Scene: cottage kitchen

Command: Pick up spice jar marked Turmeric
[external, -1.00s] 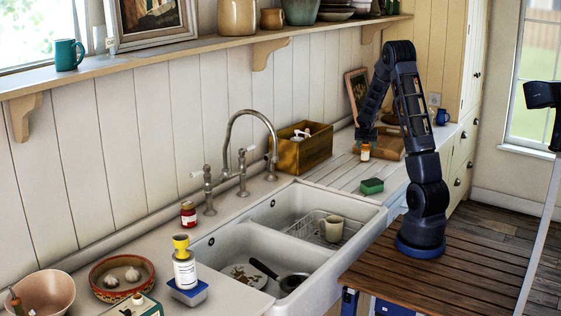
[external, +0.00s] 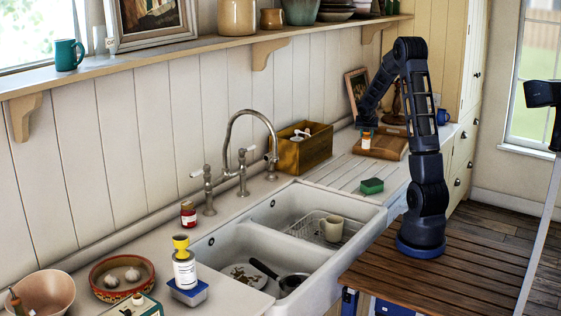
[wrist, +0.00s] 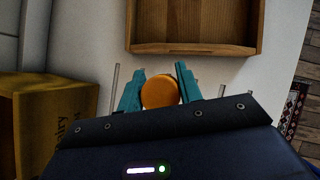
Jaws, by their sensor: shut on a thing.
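My gripper (external: 367,131) is over the far end of the counter in the external view, pointing down. It is shut on a small jar (external: 366,143) with an orange lid and a white label. In the wrist view the jar's round orange lid (wrist: 160,92) sits between my two teal fingers (wrist: 159,88). The label is too small to read, so I cannot tell if it says Turmeric. The jar appears raised off the counter, in front of a wooden tray.
The wooden tray (external: 392,151) lies beside the jar on the counter. A wooden box (external: 305,155) stands to the left. A green sponge (external: 372,186) lies near the sink (external: 371,219). A framed picture (external: 357,88) leans on the wall behind my arm.

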